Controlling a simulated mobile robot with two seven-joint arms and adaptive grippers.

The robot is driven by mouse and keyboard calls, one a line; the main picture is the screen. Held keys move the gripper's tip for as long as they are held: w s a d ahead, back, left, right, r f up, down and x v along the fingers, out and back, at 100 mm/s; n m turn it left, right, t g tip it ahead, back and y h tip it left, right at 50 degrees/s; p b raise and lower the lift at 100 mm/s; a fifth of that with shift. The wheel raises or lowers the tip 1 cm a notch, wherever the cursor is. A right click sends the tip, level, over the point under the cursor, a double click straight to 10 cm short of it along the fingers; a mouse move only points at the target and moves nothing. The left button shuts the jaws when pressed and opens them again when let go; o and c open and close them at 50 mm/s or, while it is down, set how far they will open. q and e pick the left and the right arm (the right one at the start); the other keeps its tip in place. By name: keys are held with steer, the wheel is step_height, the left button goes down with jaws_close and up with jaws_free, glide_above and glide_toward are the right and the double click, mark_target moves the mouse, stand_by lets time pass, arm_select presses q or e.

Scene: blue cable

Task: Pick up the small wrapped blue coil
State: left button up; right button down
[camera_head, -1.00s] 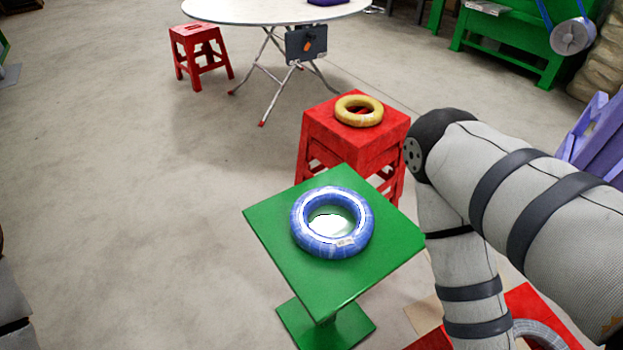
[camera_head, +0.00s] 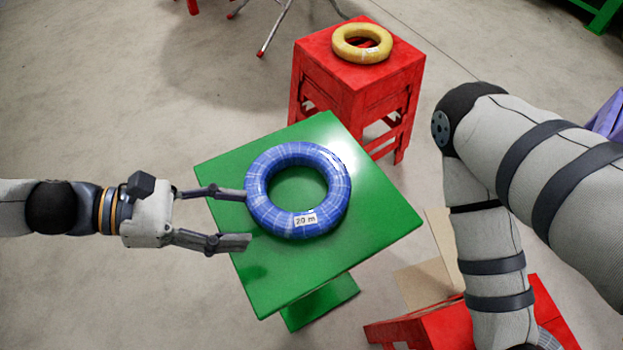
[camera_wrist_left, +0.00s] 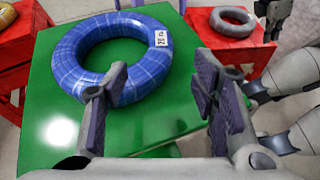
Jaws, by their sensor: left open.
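A blue wrapped coil (camera_head: 338,192) with a white "20 m" label lies flat on a green stand (camera_head: 378,218). It also shows in the left wrist view (camera_wrist_left: 75,62), ahead and to the left of the fingers. My left gripper (camera_head: 247,218) is open and empty at the coil's left side. Its upper fingertip meets the coil's left edge in the head view; whether it touches, I cannot tell. The lower fingertip is beside the coil, over the green top.
A red stool (camera_head: 350,75) behind the stand bears a yellow coil (camera_head: 362,44). Clear floor lies to the left.

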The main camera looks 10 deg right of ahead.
mark_target(298, 219)
arm_select(q)
steer(key=shift+w+d+r, duration=0.15)
steer(key=shift+w+d, duration=0.1)
steer(key=shift+d, duration=0.05)
steer(key=b+x, duration=0.1)
steer(key=x, duration=1)
steer(key=shift+s+d+f, duration=0.1)
steer(key=shift+d+f, duration=0.05)
steer(key=shift+f, duration=0.05)
steer(key=shift+c, duration=0.6)
jaws_close()
